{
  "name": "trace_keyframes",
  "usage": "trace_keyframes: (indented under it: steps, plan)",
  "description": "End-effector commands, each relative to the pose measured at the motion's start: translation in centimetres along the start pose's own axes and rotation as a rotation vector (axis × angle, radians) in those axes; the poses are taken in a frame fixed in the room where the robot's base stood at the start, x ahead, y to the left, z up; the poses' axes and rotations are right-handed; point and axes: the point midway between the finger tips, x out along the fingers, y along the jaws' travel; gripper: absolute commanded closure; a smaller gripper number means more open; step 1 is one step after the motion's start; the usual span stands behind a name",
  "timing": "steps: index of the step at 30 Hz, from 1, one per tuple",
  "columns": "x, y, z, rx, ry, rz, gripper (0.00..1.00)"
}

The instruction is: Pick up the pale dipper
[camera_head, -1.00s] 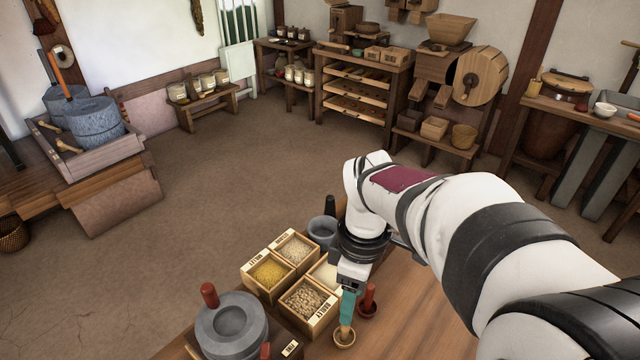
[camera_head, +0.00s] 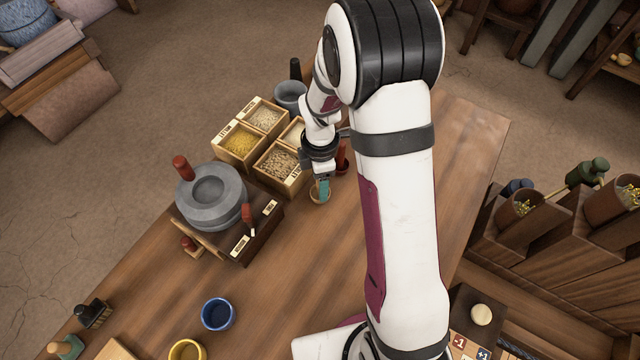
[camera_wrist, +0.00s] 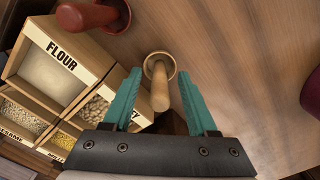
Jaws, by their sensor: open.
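The pale dipper (camera_head: 319,197) stands on the wooden table beside the grain boxes, a small wooden cup with an upright handle. In the wrist view its handle (camera_wrist: 160,94) points toward the camera and its round rim shows behind it. My gripper (camera_head: 323,187) is right at the dipper. In the wrist view its teal fingers (camera_wrist: 159,80) are open, one on each side of the handle, with a gap on both sides. The head view does not show whether the fingers touch it.
A red dipper (camera_head: 342,158) stands close behind my gripper. Labelled grain boxes (camera_head: 280,168) lie to its left, with a stone quern (camera_head: 211,196) further left. A blue cup (camera_head: 218,313) and a yellow cup (camera_head: 187,351) are at the front. The table right of the dipper is clear.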

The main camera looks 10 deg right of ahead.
Motion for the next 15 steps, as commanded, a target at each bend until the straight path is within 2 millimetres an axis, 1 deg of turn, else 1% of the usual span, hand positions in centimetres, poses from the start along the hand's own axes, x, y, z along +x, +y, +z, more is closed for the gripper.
trace_keyframes:
  steps: [5,6,11,15]
  plan:
    - [0.06,0.02,0.0,0.001,0.0,0.001,0.42]
    - [0.05,0.02,0.0,0.001,0.0,0.001,0.45]
    - [0.03,0.02,0.0,0.001,0.0,0.001,0.74]
    - [0.02,0.02,0.0,0.001,0.0,0.001,0.99]
